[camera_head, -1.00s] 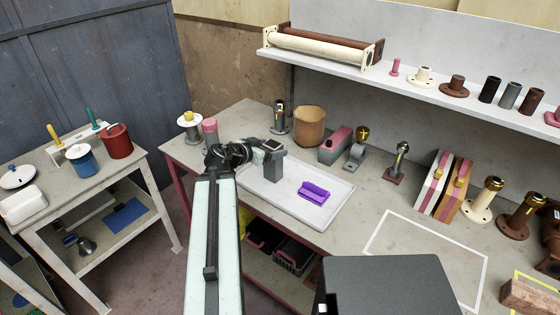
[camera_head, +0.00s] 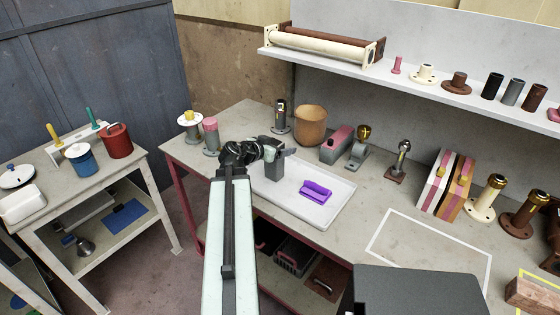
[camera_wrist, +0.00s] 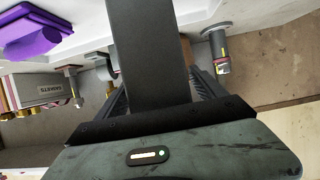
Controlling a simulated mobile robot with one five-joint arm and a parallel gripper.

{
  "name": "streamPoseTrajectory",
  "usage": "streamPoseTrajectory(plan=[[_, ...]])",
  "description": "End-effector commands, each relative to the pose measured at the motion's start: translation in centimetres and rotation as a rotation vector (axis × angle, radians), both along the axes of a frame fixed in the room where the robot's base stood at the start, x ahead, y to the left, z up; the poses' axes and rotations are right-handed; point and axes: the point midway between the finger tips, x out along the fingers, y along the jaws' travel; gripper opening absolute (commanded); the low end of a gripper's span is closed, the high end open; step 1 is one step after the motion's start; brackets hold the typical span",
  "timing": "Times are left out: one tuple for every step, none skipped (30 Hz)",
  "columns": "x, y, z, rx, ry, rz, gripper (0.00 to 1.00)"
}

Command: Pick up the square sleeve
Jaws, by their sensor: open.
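The square sleeve (camera_head: 273,170), a dark grey square tube, stands upright at the left end of the white tray (camera_head: 322,215). In the wrist view the sleeve (camera_wrist: 150,55) fills the middle, between the two dark fingers of my gripper (camera_wrist: 160,88). The fingers are apart, one on each side of it; I cannot tell whether either touches it. In the head view my gripper (camera_head: 272,152) is at the sleeve's upper part and hides some of it.
A purple block (camera_head: 315,192) lies on the tray right of the sleeve. A tan pot (camera_head: 310,122) and a pink-and-grey box (camera_head: 336,143) stand behind. A pink-topped spool (camera_head: 211,135) stands left of my gripper. The outlined area (camera_head: 430,250) at right is clear.

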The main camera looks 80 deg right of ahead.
Motion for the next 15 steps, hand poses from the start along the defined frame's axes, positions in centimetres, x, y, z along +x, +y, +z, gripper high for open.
streamPoseTrajectory(plan=[[0.05, 0.03, 0.05, 0.0, 0.0, 0.001, 0.8], [0.04, 0.03, 0.06, 0.0, 0.0, 0.0, 0.8], [-0.01, 0.02, 0.07, 0.0, 0.0, 0.0, 0.8], [-0.05, 0.01, 0.07, 0.0, 0.0, -0.001, 0.74], [-0.11, -0.01, 0.06, 0.0, 0.0, -0.002, 0.66], [-0.17, -0.02, 0.07, 0.0, 0.0, -0.003, 0.55], [-0.22, -0.04, 0.07, 0.0, 0.0, -0.003, 0.47], [-0.27, -0.05, 0.07, 0.0, 0.0, -0.004, 0.38], [-0.33, -0.07, 0.07, 0.0, 0.0, -0.005, 0.27], [-0.37, -0.08, 0.07, 0.0, 0.0, -0.006, 0.19], [-0.41, -0.1, 0.07, 0.0, 0.0, -0.006, 0.1], [-0.46, -0.1, 0.07, 0.0, 0.0, -0.008, 0.0], [-0.48, -0.11, 0.07, 0.0, 0.0, -0.008, 0.0], [-0.5, -0.12, 0.09, 0.0, 0.001, -0.007, 0.0], [-0.52, -0.13, 0.09, 0.001, 0.001, -0.008, 0.0]])
